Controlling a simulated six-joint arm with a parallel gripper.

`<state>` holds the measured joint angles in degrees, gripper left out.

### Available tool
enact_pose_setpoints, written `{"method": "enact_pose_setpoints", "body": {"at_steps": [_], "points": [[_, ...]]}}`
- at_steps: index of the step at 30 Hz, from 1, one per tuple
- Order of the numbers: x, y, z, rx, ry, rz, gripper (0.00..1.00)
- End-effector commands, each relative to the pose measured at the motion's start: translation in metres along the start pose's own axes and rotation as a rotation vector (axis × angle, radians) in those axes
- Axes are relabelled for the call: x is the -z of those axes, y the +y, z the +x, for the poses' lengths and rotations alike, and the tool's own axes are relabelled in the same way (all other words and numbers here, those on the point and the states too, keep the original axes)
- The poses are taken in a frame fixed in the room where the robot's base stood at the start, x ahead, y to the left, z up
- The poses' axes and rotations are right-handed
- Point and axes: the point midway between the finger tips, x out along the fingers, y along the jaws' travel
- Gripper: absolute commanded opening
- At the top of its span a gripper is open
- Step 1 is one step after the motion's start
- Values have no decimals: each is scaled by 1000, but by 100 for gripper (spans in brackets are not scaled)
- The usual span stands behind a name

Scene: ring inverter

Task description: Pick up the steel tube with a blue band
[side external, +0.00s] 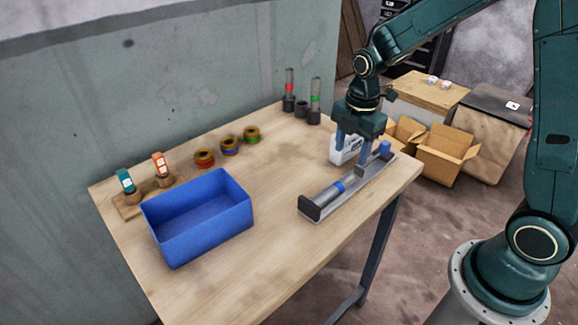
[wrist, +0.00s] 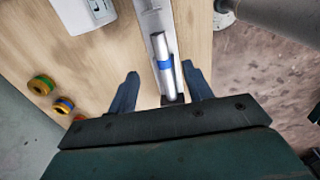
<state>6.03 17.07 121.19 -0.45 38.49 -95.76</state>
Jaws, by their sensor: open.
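The steel tube with a blue band (side external: 329,194) lies in a long grey fixture (side external: 312,214) near the table's front right edge. A dark block stands at the fixture's left end. In the wrist view the tube (wrist: 163,47) lies lengthwise, its blue band showing between the fingers in the picture. My gripper (side external: 353,161) is open and empty, pointing down near the fixture's right half, to the right of the tube's band. In the wrist view my gripper (wrist: 160,69) has one finger on each side of the tube. I cannot tell its exact height above it.
A white device (side external: 346,148) stands close behind my gripper. A blue bin (side external: 200,240) sits at the left front. Ring spools (side external: 229,146) line the back. Upright tubes with red (side external: 289,85) and green (side external: 315,95) bands stand at the back right. The middle of the table is clear.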

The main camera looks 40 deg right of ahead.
Motion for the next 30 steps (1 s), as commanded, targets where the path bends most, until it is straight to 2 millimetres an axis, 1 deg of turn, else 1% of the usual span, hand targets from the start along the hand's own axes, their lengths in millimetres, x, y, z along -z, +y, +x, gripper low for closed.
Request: {"method": "enact_pose_setpoints", "body": {"at_steps": [1,3,9,20,26,30], "points": [[0,-1,9,5,0,0,50],[0,-1,19,4,0,0,50],[0,-1,38,2,0,0,50],[0,-1,43,1,0,0,50],[0,-2,58,3,0,0,50],[0,-2,73,4,0,0,50]]}}
